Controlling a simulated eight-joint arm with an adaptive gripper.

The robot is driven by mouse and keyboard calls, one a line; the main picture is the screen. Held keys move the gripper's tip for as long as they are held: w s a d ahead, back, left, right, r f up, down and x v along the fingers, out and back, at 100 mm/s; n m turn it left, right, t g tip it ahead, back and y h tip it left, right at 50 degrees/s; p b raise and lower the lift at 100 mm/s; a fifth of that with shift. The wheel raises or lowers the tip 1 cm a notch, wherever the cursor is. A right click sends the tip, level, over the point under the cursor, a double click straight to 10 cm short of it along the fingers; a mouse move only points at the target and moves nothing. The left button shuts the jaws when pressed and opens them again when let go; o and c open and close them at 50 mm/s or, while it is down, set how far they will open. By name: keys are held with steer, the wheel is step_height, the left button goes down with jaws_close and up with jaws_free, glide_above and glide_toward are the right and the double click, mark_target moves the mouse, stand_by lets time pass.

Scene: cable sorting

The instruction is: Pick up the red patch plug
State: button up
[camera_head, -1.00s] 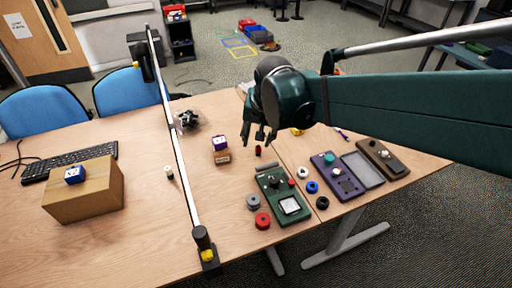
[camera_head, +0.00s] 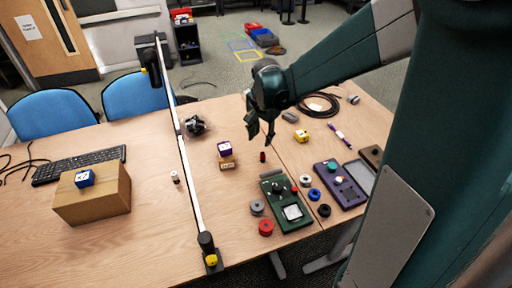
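A small dark red plug (camera_head: 263,157) stands on the wooden table, between the purple-topped block and the green device. It is the likely red patch plug, though it is too small to show detail. My gripper (camera_head: 261,137) points down just above and behind it in the picture. The fingers look apart from the plug, with nothing visible between them. The finger gap is too small and dark to judge.
A green device (camera_head: 288,207) and a purple device (camera_head: 340,184) lie nearby, with red, grey, blue and black round pieces around them. A purple-topped block (camera_head: 225,150) stands left of the plug. A long rail (camera_head: 183,150) crosses the table. A black cable coil (camera_head: 318,105) lies behind.

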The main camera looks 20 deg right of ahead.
mark_target(263, 152)
steer(key=w+d+f+m, duration=0.1)
steer(key=w+f, duration=0.1)
steer(key=f, duration=0.1)
steer(key=w+d+f+m+g+p, duration=0.1)
steer(key=w+f, duration=0.1)
steer(key=f, duration=0.1)
steer(key=w+d+f+m+p, duration=0.1)
steer(key=w+f+m, duration=0.1)
steer(key=f, duration=0.1)
steer(key=shift+w+d+f+g, duration=0.25)
steer(key=shift+d+g, duration=0.15)
steer(key=shift+f, duration=0.1)
steer(key=shift+f, duration=1.3)
steer(key=shift+f+b, duration=0.75)
steer(key=shift+f, duration=1.85)
steer(key=c, duration=1)
